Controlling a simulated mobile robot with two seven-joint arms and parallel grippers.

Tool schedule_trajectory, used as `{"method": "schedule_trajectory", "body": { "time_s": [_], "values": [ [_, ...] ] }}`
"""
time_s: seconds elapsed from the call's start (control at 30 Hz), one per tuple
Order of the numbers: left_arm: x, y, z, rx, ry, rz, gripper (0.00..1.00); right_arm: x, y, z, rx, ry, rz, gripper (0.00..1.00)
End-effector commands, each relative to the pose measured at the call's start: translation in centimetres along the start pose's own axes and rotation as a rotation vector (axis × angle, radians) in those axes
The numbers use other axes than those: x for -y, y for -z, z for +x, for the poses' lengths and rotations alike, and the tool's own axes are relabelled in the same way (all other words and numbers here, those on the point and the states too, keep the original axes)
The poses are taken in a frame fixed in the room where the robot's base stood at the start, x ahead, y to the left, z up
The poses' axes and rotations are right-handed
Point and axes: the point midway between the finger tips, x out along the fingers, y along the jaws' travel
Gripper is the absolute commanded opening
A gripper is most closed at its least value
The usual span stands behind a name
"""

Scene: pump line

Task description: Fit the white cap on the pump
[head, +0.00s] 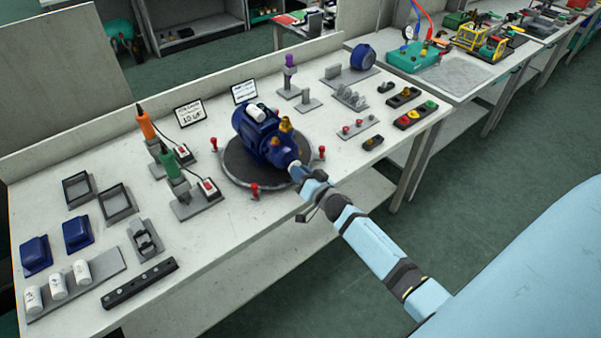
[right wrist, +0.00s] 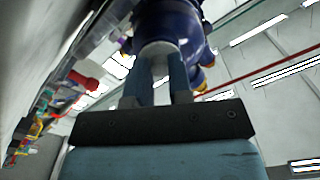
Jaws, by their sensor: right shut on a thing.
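The blue pump (head: 254,137) stands on a dark round plate (head: 238,173) on the bench, with brass-coloured fittings on its right side. My right gripper (head: 297,168) is at the pump's near right end, shut on a small white cap (head: 294,164). In the right wrist view the cap (right wrist: 158,48) sits between the two fingers (right wrist: 160,80), right against the dark blue pump body (right wrist: 165,22). The cap seems to touch the pump's end, but I cannot tell whether it is seated. My left gripper is not in view.
Red knobs (head: 254,190) stand around the plate. Orange (head: 146,125) and green (head: 167,158) screwdrivers stand in holders to the left. White cylinders (head: 58,286) and blue boxes (head: 76,233) are at the lower left. Red and dark button parts (head: 415,115) lie to the right.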

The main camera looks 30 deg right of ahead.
Motion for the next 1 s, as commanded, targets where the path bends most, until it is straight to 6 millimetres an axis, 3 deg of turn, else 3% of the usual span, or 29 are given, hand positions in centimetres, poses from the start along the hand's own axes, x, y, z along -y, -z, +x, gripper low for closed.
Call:
{"method": "schedule_trajectory", "body": {
  "time_s": [0.53,0.57,0.67,1.0],
  "values": [
    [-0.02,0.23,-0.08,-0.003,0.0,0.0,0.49,-0.02,-0.01,0.61,0.0,0.0,0.0,0.0],
    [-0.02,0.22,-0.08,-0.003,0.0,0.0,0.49,-0.03,-0.03,0.58,0.0,-0.001,0.0,0.26],
    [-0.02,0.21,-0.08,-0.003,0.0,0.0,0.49,-0.02,-0.02,0.57,0.0,0.0,0.0,0.49],
    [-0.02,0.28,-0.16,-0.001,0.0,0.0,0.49,0.02,0.03,0.3,0.001,0.0,0.001,0.49]
  ]
}}
